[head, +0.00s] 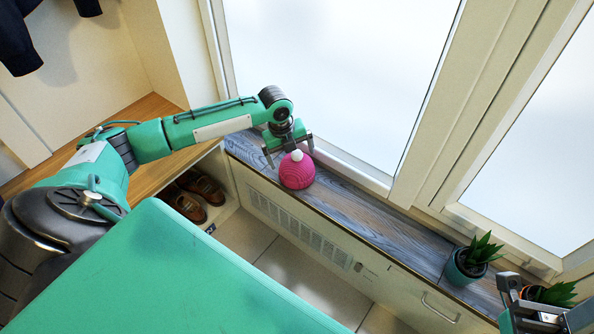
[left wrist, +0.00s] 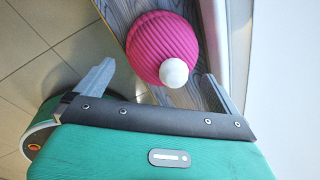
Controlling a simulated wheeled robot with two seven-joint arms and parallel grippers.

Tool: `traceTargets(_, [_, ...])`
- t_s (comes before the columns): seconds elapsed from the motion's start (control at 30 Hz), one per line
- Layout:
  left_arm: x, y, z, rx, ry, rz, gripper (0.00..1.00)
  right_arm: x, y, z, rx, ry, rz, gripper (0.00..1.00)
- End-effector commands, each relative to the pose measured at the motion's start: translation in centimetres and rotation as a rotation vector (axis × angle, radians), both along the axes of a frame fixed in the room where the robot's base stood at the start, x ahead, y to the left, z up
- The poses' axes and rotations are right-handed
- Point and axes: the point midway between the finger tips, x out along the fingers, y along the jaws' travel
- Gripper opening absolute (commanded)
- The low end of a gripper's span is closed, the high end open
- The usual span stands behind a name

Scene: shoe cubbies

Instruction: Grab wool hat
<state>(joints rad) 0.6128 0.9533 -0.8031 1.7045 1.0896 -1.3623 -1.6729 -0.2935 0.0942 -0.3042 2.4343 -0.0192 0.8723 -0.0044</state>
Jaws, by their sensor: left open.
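The wool hat (head: 297,172) is pink and ribbed with a white pompom. It sits on the grey wooden window ledge (head: 352,205), near the ledge's left end. My left gripper (head: 289,145) is open just above and behind the hat, with its fingers spread to either side. In the left wrist view the hat (left wrist: 165,45) lies ahead of and between the two open fingers (left wrist: 160,88), with the pompom toward the gripper. I see no clear grip on it. My right gripper (head: 520,295) shows only partly at the lower right edge, and its jaws cannot be made out.
A potted plant (head: 468,262) stands on the ledge at the right, with another (head: 548,294) beside my right gripper. The window (head: 340,75) rises behind the ledge. Brown shoes (head: 188,200) sit in a cubby under the wooden bench (head: 150,108). The middle of the ledge is clear.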

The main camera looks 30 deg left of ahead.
Motion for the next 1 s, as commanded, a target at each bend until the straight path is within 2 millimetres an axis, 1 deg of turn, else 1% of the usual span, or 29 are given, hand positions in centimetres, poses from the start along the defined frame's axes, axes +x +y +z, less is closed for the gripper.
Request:
traceTargets(0.03, [0.2, -0.1, -1.3, 0.000, 0.002, 0.001, 1.00, -0.1, 0.0, -0.4, 0.002, -0.017, 0.000, 0.00])
traceTargets(0.2, [0.7, -0.3, -3.4, 0.000, 0.001, 0.001, 1.00, -0.2, -0.1, 0.2, 0.007, -0.057, -0.001, 0.00])
traceTargets(0.33, [0.9, -0.3, -4.0, 0.000, -0.001, 0.000, 1.00, -0.3, -0.1, 0.6, 0.009, -0.070, 0.000, 0.00])
traceTargets(0.53, [0.8, -0.4, -4.0, 0.001, -0.001, 0.000, 1.00, -0.3, -0.1, 0.7, 0.009, -0.070, 0.000, 0.00])
traceTargets(0.57, [0.8, -0.4, -4.0, 0.001, -0.001, 0.000, 0.98, -0.3, -0.1, 0.7, 0.009, -0.070, 0.000, 0.00])
traceTargets(0.6, [0.8, -0.4, -4.0, 0.001, -0.001, 0.000, 0.90, -0.3, -0.1, 0.7, 0.009, -0.070, 0.000, 0.00])
traceTargets(0.73, [0.8, -0.4, -4.0, 0.001, -0.001, 0.000, 0.65, -0.3, -0.1, 0.7, 0.009, -0.070, 0.000, 0.00])
traceTargets(0.77, [0.8, -0.4, -4.0, 0.001, -0.001, 0.000, 0.65, -0.3, -0.1, 0.7, 0.009, -0.070, 0.000, 0.00])
traceTargets(0.8, [0.8, -0.3, -3.9, 0.001, -0.001, 0.000, 0.61, -0.3, -0.1, 0.7, 0.009, -0.070, 0.000, 0.00])
traceTargets(1.0, [0.8, -0.3, -3.9, 0.001, -0.001, 0.000, 0.60, -0.3, -0.1, 0.7, 0.009, -0.069, 0.001, 0.00])
